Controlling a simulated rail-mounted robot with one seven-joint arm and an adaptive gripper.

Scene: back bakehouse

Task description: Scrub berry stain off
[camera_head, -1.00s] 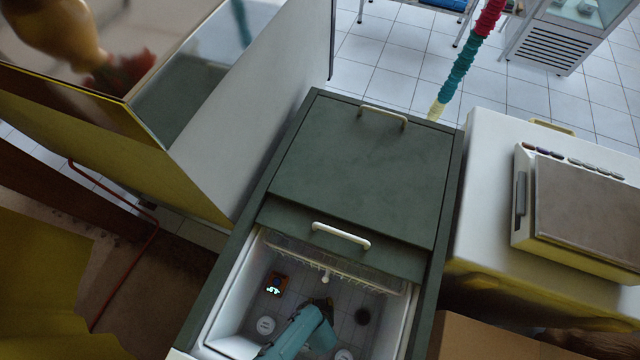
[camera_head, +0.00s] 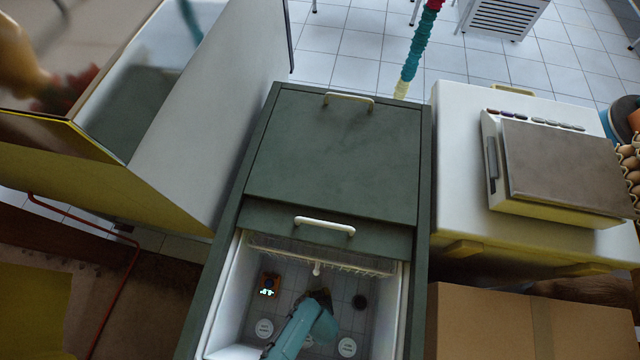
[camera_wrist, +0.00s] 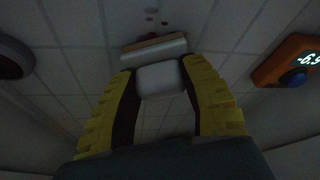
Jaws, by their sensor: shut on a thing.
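In the wrist view, my gripper (camera_wrist: 160,78) has its two yellow ribbed fingers closed on a pale block, seemingly a scrubber (camera_wrist: 155,46), with a tan-brown layer along its far side. Small dark red spots (camera_wrist: 151,13), likely the berry stain, show on the tiled surface just beyond the scrubber. Whether the scrubber touches that surface I cannot tell. In the head view, my gripper (camera_head: 320,298) is inside the open white-lined chest (camera_head: 228,300), small and dark; the scrubber and the stain cannot be made out there.
An orange box with a lit display (camera_head: 268,285) sits inside the chest at left; it also shows at right in the wrist view (camera_wrist: 290,62). Round white discs and a dark round thing (camera_head: 360,301) lie near the arm. The chest walls enclose my arm; a green lid (camera_head: 325,150) covers the far part.

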